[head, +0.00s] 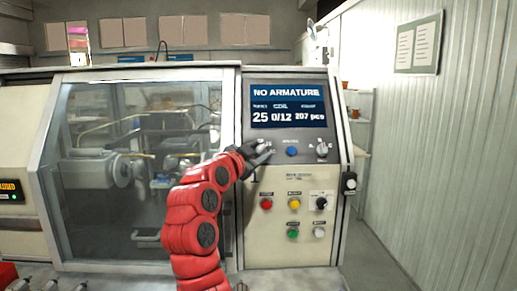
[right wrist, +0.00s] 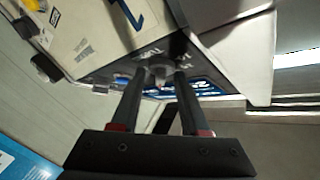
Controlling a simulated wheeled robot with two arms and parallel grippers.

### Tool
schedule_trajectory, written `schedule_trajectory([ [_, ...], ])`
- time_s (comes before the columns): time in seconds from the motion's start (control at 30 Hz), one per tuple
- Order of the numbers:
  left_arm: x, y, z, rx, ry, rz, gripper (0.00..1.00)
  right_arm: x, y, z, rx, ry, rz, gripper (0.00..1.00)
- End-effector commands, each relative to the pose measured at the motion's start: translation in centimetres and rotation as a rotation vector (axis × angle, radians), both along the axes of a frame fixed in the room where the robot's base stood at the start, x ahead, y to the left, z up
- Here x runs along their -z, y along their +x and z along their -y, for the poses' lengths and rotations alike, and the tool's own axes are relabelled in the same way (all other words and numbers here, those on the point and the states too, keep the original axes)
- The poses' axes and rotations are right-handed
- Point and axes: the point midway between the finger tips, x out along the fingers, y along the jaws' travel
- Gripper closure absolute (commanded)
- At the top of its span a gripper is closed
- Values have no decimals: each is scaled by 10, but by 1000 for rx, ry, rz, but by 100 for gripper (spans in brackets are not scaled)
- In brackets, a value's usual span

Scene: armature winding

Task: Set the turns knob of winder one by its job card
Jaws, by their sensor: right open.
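The winder's control panel (head: 288,165) stands at the right of the machine. Its screen (head: 289,106) reads "NO ARMATURE", with 25, 0/12 and 207 pcs below. The turns knob (head: 264,146) appears to be the light knob at the panel's upper left, partly hidden by my right gripper (head: 256,153). In the right wrist view the knob (right wrist: 160,73) lies between the tips of my open right gripper (right wrist: 157,80). I cannot tell whether the fingers touch it. My left gripper is out of view. No job card can be read with certainty.
A blue button (head: 292,151) and another light knob (head: 322,148) sit right of the turns knob. Red (head: 266,204), yellow (head: 295,197) and green (head: 293,232) buttons lie below. The glass guard (head: 140,165) is at the left. A framed notice (head: 418,44) hangs on the right wall.

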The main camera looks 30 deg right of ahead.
Motion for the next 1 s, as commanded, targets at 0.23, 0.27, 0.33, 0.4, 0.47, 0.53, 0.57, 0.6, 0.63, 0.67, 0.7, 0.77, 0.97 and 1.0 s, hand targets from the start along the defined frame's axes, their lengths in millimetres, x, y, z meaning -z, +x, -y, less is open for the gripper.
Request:
schedule_trajectory([
  [0.23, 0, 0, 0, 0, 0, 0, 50, 0, 1, 2, 0, -1, 2, 55],
  [0.27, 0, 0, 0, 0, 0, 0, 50, 0, 1, 2, 0, -1, 2, 55],
  [0.33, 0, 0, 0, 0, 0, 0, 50, 0, 1, 2, 0, -1, 2, 66],
  [0.4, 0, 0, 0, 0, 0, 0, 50, 0, 1, 2, 0, -1, 2, 78],
  [0.47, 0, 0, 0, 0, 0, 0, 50, 0, 1, 2, 1, -1, 0, 89],
  [0.53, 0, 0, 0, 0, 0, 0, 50, 0, 0, 2, 1, -1, 0, 100],
  [0.57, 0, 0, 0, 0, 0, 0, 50, 0, 0, 2, 1, -1, 0, 100],
  [0.6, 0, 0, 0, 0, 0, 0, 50, 0, 0, 2, 1, -1, 0, 100],
  [0.63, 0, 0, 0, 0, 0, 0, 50, 0, 0, 2, 1, -1, 0, 100],
  [0.67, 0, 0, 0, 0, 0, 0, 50, 0, 0, 2, 1, -1, 0, 100],
  [0.7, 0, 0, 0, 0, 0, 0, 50, 0, 0, 2, 0, -1, 1, 100],
  [0.77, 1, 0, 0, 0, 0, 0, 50, 0, 0, 2, -2, -4, -1, 100],
  [0.97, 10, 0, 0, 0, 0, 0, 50, 2, -1, 3, -30, -39, -18, 100],
  [1.0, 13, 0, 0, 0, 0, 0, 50, 3, -1, 3, -40, -53, -25, 100],
])
